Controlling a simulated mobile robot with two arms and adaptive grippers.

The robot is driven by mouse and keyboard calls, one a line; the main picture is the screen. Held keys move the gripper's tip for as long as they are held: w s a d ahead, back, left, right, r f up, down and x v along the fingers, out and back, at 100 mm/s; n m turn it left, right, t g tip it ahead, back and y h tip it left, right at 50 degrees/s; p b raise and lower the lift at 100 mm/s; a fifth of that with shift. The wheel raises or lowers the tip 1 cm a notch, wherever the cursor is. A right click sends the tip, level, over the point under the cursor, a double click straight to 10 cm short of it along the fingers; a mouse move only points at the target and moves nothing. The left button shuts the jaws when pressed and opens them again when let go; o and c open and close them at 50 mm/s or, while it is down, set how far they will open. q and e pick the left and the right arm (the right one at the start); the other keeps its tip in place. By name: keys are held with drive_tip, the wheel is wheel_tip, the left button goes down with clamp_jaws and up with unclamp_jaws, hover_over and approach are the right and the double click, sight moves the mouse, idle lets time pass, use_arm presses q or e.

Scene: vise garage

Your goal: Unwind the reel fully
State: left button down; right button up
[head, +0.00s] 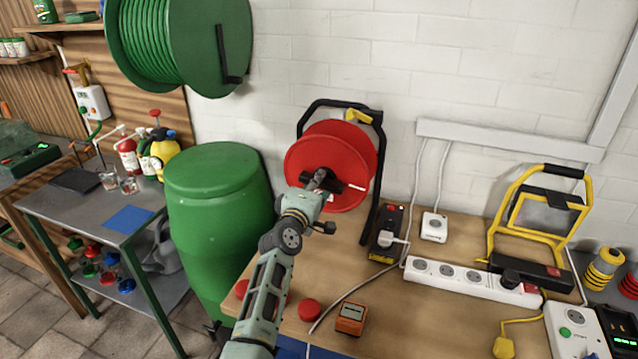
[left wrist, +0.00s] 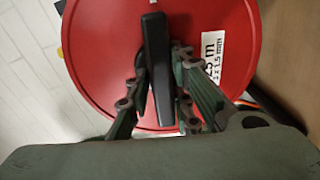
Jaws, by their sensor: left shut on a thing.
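The red cable reel (head: 331,150) stands in a black frame with a yellow part at its top, on the wooden bench against the wall. In the left wrist view the red disc (left wrist: 105,60) fills the middle, with a white label. My left gripper (head: 322,182) is at the front face of the reel. In the left wrist view its fingers (left wrist: 160,92) are shut on the black crank handle (left wrist: 156,60), one on each side. How much cable is on the reel is hidden by the disc. My right gripper is not in view.
A green barrel (head: 218,230) stands left of the reel. A green hose reel (head: 180,40) hangs above it. A white power strip (head: 470,281), a black plug box (head: 388,232) and a yellow work lamp (head: 540,215) are to the right. An orange box (head: 350,318) lies in front.

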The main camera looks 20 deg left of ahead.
use_arm(q)
drive_tip(key=c, duration=1.6)
unclamp_jaws()
drive_tip(key=shift+a+f, duration=0.15)
drive_tip(key=shift+f, duration=0.05)
drive_tip(key=shift+c, duration=0.2)
drive_tip(key=shift+s, duration=0.25)
drive_tip(key=s, duration=1.1)
drive_tip(key=shift+s+a, duration=0.2)
drive_tip(key=shift+s, duration=0.05)
